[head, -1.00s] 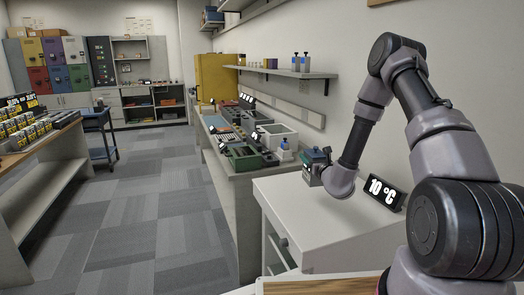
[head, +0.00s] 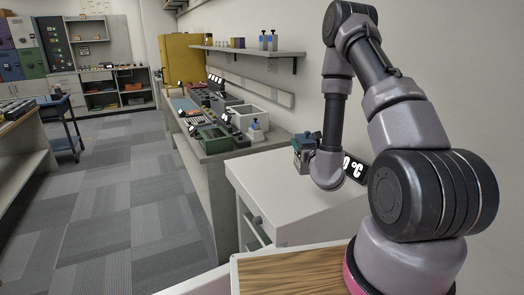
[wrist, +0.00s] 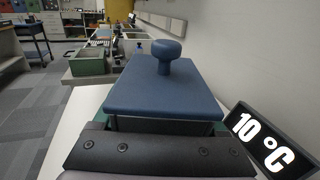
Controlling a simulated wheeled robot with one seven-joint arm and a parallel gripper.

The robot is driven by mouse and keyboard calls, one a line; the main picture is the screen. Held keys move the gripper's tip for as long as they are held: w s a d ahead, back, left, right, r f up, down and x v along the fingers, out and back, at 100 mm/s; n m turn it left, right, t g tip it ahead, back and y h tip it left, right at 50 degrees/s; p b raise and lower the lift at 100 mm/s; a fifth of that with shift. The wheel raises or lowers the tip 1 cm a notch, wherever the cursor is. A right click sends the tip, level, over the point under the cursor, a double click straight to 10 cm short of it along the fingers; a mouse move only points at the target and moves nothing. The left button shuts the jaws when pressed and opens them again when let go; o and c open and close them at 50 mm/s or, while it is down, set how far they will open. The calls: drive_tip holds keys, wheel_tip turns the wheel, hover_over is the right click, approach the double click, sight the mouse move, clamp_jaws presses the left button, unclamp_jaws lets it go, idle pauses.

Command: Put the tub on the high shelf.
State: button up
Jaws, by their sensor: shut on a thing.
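The tub (wrist: 165,92) has a flat blue lid with a round knob and shows large in the wrist view, right in front of my gripper (wrist: 160,150). In the head view the tub (head: 303,140) is small, above the white cabinet top and partly behind my wrist. My gripper (head: 307,165) is shut on the tub; its fingertips are mostly hidden. I cannot tell whether the tub touches the cabinet. A grey wall shelf (head: 248,50) runs above the bench, with small bottles and boxes on it. The edge of a higher shelf (head: 200,4) shows at the top.
The white cabinet (head: 280,195) has a black "10 °C" sign (head: 355,168) close to the tub's right. A bench (head: 205,148) beyond holds a green bin (head: 212,141) and several devices. A blue cart (head: 62,130) stands left. The grey floor between is clear.

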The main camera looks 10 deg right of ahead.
drive_tip(key=w+a+n+y, duration=0.1)
drive_tip(key=w, duration=0.2)
drive_tip(key=w+a+n+y, duration=0.1)
drive_tip(key=w+a+y, duration=0.1)
drive_tip(key=w, duration=0.2)
drive_tip(key=w+a+r+n+y, duration=0.1)
drive_tip(key=w+a+y, duration=0.1)
drive_tip(key=w, duration=0.1)
drive_tip(key=shift+w+g, duration=0.15)
drive_tip(key=shift+g, duration=0.25)
drive_tip(key=shift+n+y, duration=0.3)
drive_tip(key=f, duration=0.5)
drive_tip(key=shift+w, duration=0.2)
drive_tip(key=shift+f, duration=2.4)
drive_tip(key=o, duration=1.2)
drive_tip(key=shift+f, duration=0.2)
drive_tip(key=o, duration=0.3)
drive_tip(key=shift+r, duration=0.1)
